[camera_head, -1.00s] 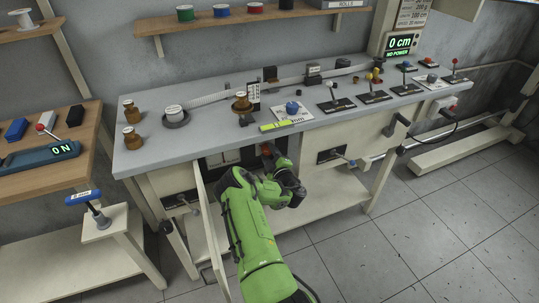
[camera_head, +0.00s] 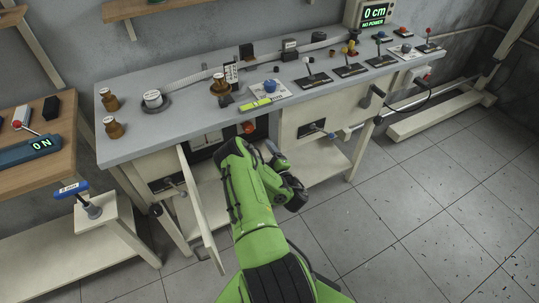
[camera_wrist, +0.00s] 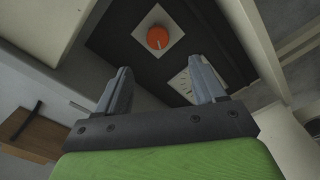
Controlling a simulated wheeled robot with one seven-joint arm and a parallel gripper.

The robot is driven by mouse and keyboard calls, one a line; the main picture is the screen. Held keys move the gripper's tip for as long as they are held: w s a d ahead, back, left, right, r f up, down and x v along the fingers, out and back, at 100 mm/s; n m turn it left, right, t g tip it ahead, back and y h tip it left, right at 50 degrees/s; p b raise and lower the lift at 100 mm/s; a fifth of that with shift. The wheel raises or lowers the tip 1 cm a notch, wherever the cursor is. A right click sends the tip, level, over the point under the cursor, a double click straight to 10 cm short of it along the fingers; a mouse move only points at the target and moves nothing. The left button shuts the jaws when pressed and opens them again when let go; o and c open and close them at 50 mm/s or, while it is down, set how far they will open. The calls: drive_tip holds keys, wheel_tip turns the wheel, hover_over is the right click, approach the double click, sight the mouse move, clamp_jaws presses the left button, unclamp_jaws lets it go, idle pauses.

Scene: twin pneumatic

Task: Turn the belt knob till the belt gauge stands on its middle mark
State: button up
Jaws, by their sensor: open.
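The orange-red knob (camera_wrist: 158,38) sits on a light square plate on a dark panel in the wrist view. It also shows in the head view (camera_head: 249,127), inside the open bay under the bench top. A pale gauge face (camera_wrist: 188,82) lies beside the knob, partly behind my right finger; its needle cannot be read. My gripper (camera_wrist: 164,78) is open and empty, with its fingers short of the knob and apart from it. In the head view my arm reaches into the bay and hides the fingertips.
An open cabinet door (camera_head: 202,210) stands just left of my arm. The grey bench top (camera_head: 190,125) overhangs the bay and carries spools, levers and a green-yellow level. A blue-handled tool (camera_head: 74,188) stands on a small stand at left.

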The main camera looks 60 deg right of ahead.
drive_tip(key=p+v, duration=0.3)
drive_tip(key=p, duration=0.9)
drive_tip(key=shift+s+a+r, duration=0.2)
drive_tip(key=shift+s, duration=0.15)
